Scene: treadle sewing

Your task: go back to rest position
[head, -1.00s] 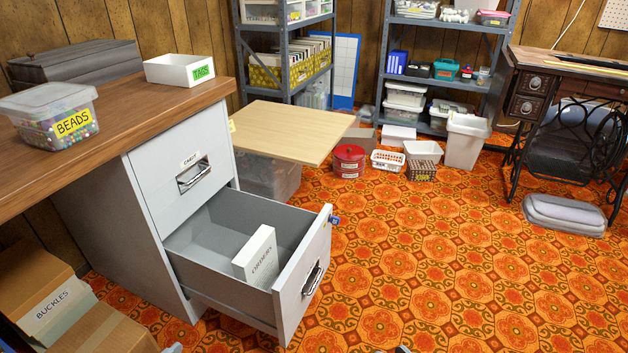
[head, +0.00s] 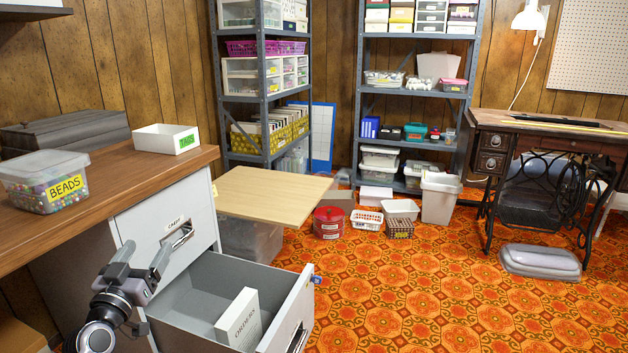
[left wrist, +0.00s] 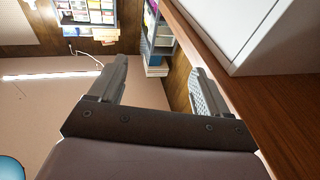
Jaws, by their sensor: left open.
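My left gripper (head: 143,259) is in the lower left of the head view, in front of the upper face of the grey filing cabinet (head: 150,223). It is open and nothing is between its fingers. Both fingers show apart in the left wrist view (left wrist: 158,85), with only the room beyond them. The cabinet's lower drawer (head: 190,293) is pulled out, with a white box marked ORDERS (head: 238,318) standing in it. My right gripper is not in view.
The wooden counter (head: 115,178) holds a tub of beads (head: 45,182) and a white TABS box (head: 166,139). A pale board (head: 268,195) juts out behind the drawer. Shelves and the sewing table (head: 545,124) stand at the back.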

